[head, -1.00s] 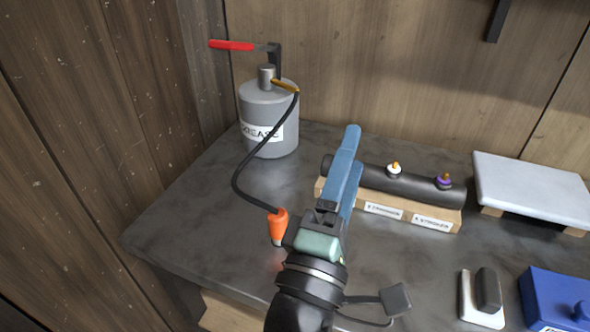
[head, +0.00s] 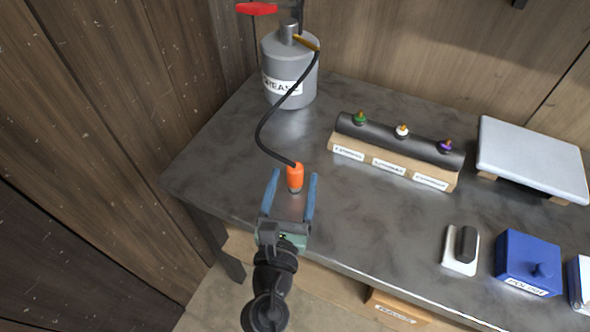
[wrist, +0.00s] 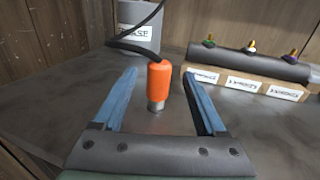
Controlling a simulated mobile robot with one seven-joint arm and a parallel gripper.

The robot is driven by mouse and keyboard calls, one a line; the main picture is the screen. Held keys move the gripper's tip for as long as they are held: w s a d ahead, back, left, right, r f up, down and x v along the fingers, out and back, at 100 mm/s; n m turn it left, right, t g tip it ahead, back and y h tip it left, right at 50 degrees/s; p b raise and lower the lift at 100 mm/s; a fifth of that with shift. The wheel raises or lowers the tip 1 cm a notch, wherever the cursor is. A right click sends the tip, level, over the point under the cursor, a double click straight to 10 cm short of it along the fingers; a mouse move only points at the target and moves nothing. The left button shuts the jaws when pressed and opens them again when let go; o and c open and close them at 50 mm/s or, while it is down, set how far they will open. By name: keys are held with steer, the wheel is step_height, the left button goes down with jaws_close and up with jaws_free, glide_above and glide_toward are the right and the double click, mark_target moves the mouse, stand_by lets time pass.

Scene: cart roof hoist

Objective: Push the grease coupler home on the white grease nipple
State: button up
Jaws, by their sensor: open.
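The orange grease coupler (head: 295,178) stands upright on the bench with its metal end down, at the end of a black hose (head: 263,130). My gripper (head: 294,184) is open, with its blue fingers on either side of the coupler. In the wrist view the coupler (wrist: 159,82) is between the fingertips, with a gap on both sides. The white grease nipple (head: 402,131) is the middle one on the dark bar (head: 425,146), between a green and a purple nipple. It has an orange tip and also shows in the wrist view (wrist: 249,49).
The grey grease pot (head: 290,70) with a red-handled lever stands at the back left. A wooden block (head: 360,153) with labels carries the bar. A pale raised slab (head: 530,155), a white-and-black item (head: 461,248) and a blue box (head: 527,262) are to the right. Bench around the coupler is clear.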

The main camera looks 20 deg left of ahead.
steer(key=shift+x, duration=3.1)
steer(key=shift+c, duration=0.3)
jaws_close()
